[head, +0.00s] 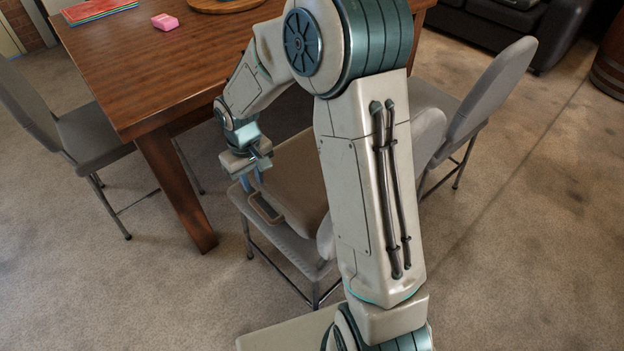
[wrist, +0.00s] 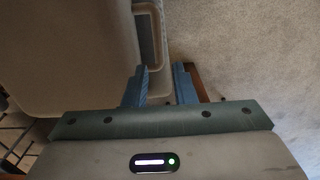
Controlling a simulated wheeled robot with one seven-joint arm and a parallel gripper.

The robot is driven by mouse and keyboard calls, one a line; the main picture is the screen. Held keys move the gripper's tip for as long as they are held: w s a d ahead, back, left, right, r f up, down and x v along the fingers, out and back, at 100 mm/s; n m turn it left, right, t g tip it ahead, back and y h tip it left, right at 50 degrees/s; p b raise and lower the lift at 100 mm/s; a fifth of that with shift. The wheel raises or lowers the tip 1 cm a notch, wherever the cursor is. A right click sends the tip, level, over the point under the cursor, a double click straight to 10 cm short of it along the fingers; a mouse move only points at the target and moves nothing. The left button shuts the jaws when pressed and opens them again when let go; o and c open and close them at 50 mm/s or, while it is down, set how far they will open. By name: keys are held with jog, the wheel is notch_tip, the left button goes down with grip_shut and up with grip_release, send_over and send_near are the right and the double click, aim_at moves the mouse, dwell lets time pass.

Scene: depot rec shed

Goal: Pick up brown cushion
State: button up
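The brown cushion (head: 295,185) lies on the seat of a grey chair (head: 290,243), partly hidden behind my arm. In the wrist view the cushion (wrist: 65,45) fills the upper left. My gripper (head: 252,180) is above the front left of the seat, beside the cushion. Its blue fingers (wrist: 160,88) are apart, with nothing seen held between them. I cannot tell whether a finger touches anything.
A small flat rectangular item with a brown rim (head: 265,208) is on the seat beside the cushion, below my gripper. The wooden table (head: 150,70) stands behind, with a pink block (head: 165,22). Grey chairs (head: 95,130) stand left and right. Carpet is clear at right.

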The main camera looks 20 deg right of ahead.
aim_at(260, 209)
jog(key=f+b, duration=0.1)
jog(key=f, duration=0.4)
jog(key=f+b, duration=0.2)
jog(key=f, duration=0.3)
jog(key=shift+w, duration=0.2)
notch_tip(260, 209, down, 5)
jog(key=shift+d+f+b, duration=0.1)
jog(key=shift+d+b, duration=0.05)
jog(key=shift+b, duration=0.95)
jog(key=shift+w, duration=0.1)
grip_shut()
